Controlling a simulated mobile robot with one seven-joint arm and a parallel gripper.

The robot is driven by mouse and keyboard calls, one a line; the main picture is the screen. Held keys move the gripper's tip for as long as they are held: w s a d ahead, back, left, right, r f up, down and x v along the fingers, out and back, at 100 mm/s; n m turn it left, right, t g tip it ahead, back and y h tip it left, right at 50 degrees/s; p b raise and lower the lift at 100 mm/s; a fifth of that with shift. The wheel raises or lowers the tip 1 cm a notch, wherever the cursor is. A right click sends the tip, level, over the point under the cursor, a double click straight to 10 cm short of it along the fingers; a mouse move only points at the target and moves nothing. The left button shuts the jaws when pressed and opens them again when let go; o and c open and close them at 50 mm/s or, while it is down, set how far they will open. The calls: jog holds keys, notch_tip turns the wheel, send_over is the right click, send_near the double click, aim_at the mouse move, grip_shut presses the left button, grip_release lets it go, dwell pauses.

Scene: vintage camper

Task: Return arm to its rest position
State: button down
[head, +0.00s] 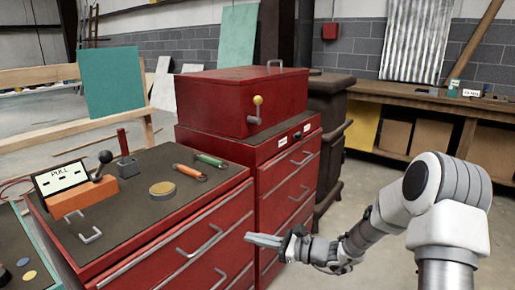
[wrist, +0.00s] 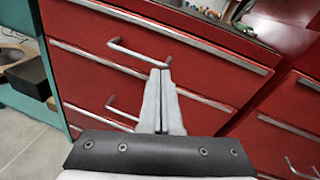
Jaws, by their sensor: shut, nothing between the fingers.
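My gripper (head: 264,240) is at the end of my white and grey arm, in front of the red drawer cabinets in the head view. In the wrist view my gripper (wrist: 162,76) points toward the red drawer fronts, with its two fingers together and nothing between them. The near red cabinet (head: 180,238) stands at the left with a dark top. A taller red cabinet (head: 290,180) stands behind it. In the wrist view the gripper overlaps a drawer handle (wrist: 140,52); I cannot tell whether they touch.
On the near cabinet are an orange block with a PULL sign (head: 80,196), a round tan disc (head: 162,189) and a green-handled tool (head: 210,160). A red box (head: 242,100) sits on the taller cabinet. A wooden bench (head: 430,102) stands at the back right. Floor shows between.

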jog(key=s+r+n+g+h, duration=0.35)
jog(key=s+n, duration=0.25)
jog(key=s, duration=0.2)
jog(key=s+r+n+g+h, duration=0.35)
jog(key=s+n, duration=0.25)
jog(key=s, duration=0.2)
jog(key=s+d+r+n+t+h, duration=0.3)
jog(key=s+d+r+n+h, duration=0.1)
jog(key=s+d, duration=0.3)
jog(key=s+d+r+n+t+h, duration=0.3)
jog(key=s+d+r+n+h, duration=0.2)
jog(key=s+d, duration=0.25)
notch_tip(320, 180, up, 19)
jog(key=p, duration=1.9)
jog(key=shift+w+f+y, duration=0.2)
jog(key=shift+w+y, duration=0.1)
jog(key=shift+d, duration=0.1)
